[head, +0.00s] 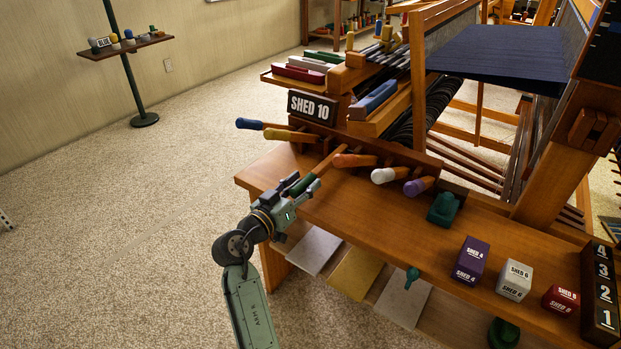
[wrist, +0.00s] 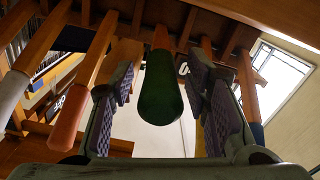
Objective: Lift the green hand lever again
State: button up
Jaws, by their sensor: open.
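The green hand lever (head: 303,186) sticks out from the lever row on the loom's left side, pointing toward my arm. My gripper (head: 308,188) is at its grip end. In the wrist view the lever's dark green grip (wrist: 160,92) stands between the two padded fingers of my gripper (wrist: 160,105). The fingers are open, with a gap on each side of the grip.
Neighbouring levers are blue (head: 249,124), yellow (head: 290,136), orange (head: 354,160), white (head: 388,175) and purple (head: 418,186). The wooden bench (head: 340,205) lies close below my gripper, with labelled blocks (head: 471,261) farther right. Open carpet (head: 130,230) lies to the left.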

jog(key=shift+w, duration=0.1)
jog(key=shift+c, duration=0.2)
grip_shut()
dwell(0.4)
dwell(0.3)
